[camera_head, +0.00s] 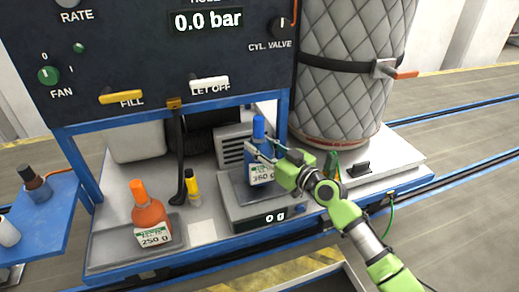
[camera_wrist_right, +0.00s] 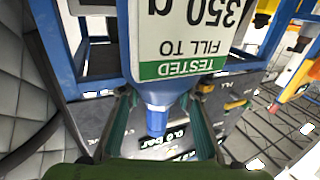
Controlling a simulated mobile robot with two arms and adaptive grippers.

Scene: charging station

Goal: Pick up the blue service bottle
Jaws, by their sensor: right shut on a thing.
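The blue service bottle (camera_head: 259,160) has a blue cap and a white label reading 350 g. My right gripper (camera_head: 272,158) comes in from the right and is shut on the bottle's upper part. In the right wrist view the blue bottle (camera_wrist_right: 182,70) shows upside down, with its neck between the two fingers (camera_wrist_right: 160,122). My left gripper is not in view.
An orange bottle (camera_head: 150,222) labelled 250 g stands on a plate at the left. A small yellow bottle (camera_head: 193,188) is beside it. The dark panel (camera_head: 160,60) overhangs the back. A quilted cylinder (camera_head: 345,70) stands at the right behind my arm.

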